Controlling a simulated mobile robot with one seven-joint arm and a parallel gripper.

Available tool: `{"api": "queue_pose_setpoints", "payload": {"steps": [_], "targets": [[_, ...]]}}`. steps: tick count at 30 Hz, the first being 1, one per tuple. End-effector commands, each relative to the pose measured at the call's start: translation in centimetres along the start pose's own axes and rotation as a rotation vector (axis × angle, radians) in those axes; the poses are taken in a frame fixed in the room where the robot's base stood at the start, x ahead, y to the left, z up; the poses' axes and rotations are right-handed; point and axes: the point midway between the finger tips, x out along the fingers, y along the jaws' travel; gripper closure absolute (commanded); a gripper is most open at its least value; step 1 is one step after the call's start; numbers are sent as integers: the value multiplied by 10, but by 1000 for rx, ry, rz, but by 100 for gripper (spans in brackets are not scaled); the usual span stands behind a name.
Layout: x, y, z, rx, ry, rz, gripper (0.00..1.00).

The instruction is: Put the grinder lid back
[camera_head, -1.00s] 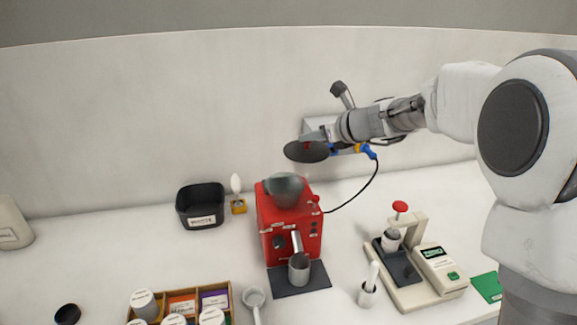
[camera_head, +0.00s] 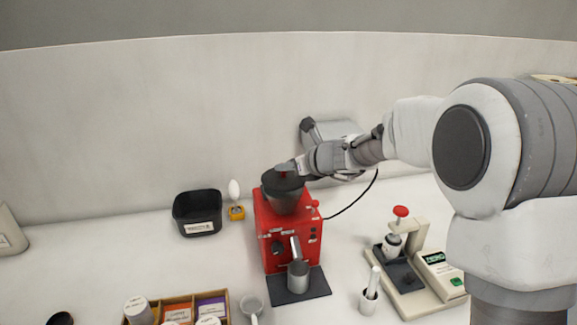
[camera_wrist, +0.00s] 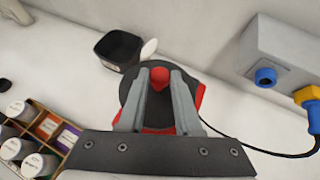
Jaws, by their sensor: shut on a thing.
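The grinder is a red machine (camera_head: 288,236) on the white counter with a dark grey hopper (camera_head: 285,200) on top. The dark round lid (camera_head: 270,178) is at the mouth of the hopper; I cannot tell whether it rests fully on the rim. My gripper (camera_head: 287,171) is shut on the lid's red knob, right above the hopper. In the wrist view the red knob (camera_wrist: 159,77) sits between the two grey fingers, and the dark lid (camera_wrist: 133,92) spreads under them. The lid hides the hopper's inside, and parts of the red body show around it.
A black bin (camera_head: 197,213) and a small yellow-based item (camera_head: 237,212) stand left of the grinder. A metal cup (camera_head: 298,275) stands at its front. A wooden tray (camera_head: 178,303) is at front left, a beige press station (camera_head: 415,275) at right. A wall box (camera_wrist: 285,50) has a cable plugged in.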

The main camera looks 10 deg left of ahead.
Motion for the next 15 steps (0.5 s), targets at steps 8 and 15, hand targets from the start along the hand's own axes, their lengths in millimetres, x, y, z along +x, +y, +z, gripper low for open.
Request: {"api": "queue_pose_setpoints", "payload": {"steps": [8, 15], "targets": [[5, 0, -8, 0, -1, 0, 100], [5, 0, -10, 0, 0, 0, 64]]}}
